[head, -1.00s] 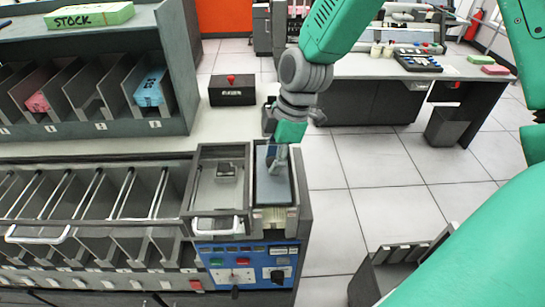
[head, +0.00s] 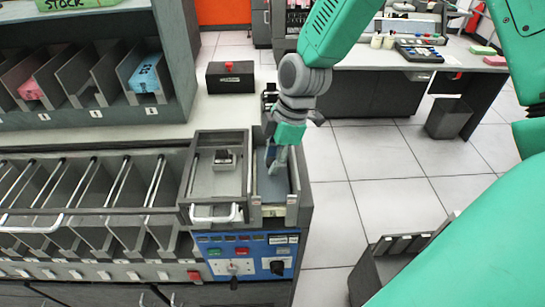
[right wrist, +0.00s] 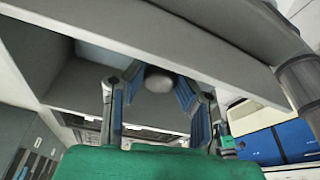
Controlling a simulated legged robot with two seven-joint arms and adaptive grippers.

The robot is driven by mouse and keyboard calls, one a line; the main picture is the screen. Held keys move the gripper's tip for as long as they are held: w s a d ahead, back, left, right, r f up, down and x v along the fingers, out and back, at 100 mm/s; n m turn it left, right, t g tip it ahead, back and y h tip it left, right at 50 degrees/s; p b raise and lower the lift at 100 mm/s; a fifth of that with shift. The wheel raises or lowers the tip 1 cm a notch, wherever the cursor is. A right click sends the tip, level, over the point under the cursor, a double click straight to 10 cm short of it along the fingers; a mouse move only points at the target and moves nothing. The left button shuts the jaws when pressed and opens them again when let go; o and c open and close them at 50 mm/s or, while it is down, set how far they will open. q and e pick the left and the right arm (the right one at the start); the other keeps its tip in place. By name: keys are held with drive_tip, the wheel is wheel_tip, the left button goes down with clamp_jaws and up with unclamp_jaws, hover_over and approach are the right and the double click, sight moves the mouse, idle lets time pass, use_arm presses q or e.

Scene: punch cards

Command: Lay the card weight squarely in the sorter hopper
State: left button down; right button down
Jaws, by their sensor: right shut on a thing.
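My right gripper (head: 277,160) reaches down into the narrow, open-topped sorter hopper (head: 305,203) at the right end of the machine. It is shut on the grey knob (right wrist: 158,80) of what looks like the card weight, with blue finger pads on both sides in the right wrist view. A flat blue-grey surface (head: 268,187), probably the weight's plate, shows below the fingers between the hopper walls. The fingers hide part of it, so I cannot tell whether it rests flat or square. My left gripper is not in view.
A bay with a small block (head: 224,160) and a white handle (head: 215,217) adjoins the hopper. The blue control panel (head: 247,256) is in front. Sorting pockets (head: 75,195) run left. A black box with a red knob (head: 230,77) stands behind. Floor is right.

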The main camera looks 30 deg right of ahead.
drive_tip(key=shift+f, duration=0.25)
drive_tip(key=c, duration=1.2)
unclamp_jaws()
drive_tip(key=shift+r, duration=0.1)
drive_tip(key=shift+d+r, duration=0.1)
drive_tip(key=shift+r, duration=0.2)
drive_tip(key=v, duration=1.1)
drive_tip(key=shift+d, duration=0.15)
